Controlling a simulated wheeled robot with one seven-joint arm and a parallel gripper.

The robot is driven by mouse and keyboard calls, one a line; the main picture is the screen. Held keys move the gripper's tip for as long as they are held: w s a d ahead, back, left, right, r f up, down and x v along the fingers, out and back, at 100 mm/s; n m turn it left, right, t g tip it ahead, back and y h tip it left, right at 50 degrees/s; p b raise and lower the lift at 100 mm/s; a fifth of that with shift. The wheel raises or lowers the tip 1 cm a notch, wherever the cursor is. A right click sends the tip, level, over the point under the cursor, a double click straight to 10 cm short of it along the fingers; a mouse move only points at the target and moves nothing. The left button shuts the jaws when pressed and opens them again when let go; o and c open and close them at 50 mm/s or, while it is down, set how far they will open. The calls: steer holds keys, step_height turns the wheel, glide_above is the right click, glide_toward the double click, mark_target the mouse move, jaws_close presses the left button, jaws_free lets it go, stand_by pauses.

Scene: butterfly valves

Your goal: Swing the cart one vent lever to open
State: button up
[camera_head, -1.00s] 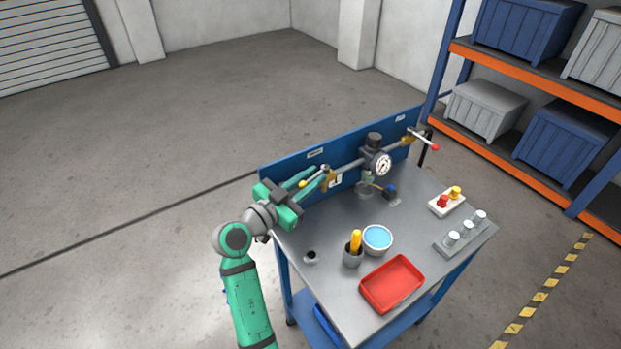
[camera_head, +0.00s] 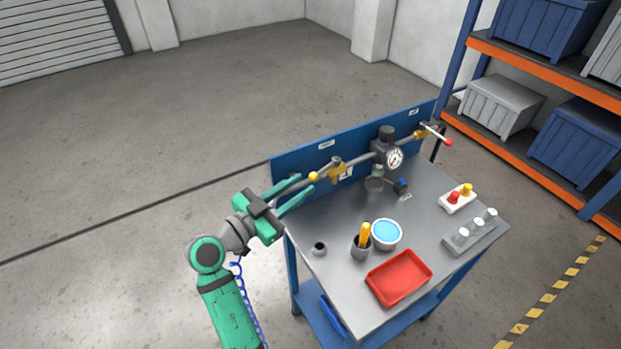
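Just beyond the fingertips is a lever with a yellow ball knob (camera_head: 313,176), on the left brass valve (camera_head: 337,169). It appears to lie roughly along the pipe, pointing left. A red-knobbed lever (camera_head: 437,134) sits across the right brass valve (camera_head: 419,135). A blue-knobbed lever (camera_head: 401,185) is low by the glass jar (camera_head: 375,182). The labels on the blue back panel (camera_head: 300,165) are too small to read, so I cannot tell which lever is the vent.
A round gauge (camera_head: 394,158) faces forward on the pipe. The grey cart top (camera_head: 340,285) holds a red tray (camera_head: 398,278), a blue-filled bowl (camera_head: 387,234), a cup with a yellow handle (camera_head: 361,247), and small fittings at right. Shelving (camera_head: 540,62) stands at right. Floor left is clear.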

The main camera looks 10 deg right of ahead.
mark_target(325, 169)
steer(key=shift+v, duration=0.85)
steer(key=shift+s, duration=0.1)
steer(key=c, duration=0.7)
steer(key=shift+s+d+m, duration=0.2)
steer(key=shift+s+m, duration=0.05)
steer(key=shift+m, duration=0.15)
steer(key=s+d+r+m+t+y, duration=0.1)
steer(key=s+d+m+t+y, duration=0.2)
steer(key=s+m, duration=0.5)
steer(key=w+d+m, duration=0.2)
steer(key=w+d, duration=0.2)
steer(key=w, duration=0.6)
steer(key=shift+w+d+f, duration=0.15)
steer(key=shift+w+f, duration=0.15)
steer(key=shift+w, duration=0.05)
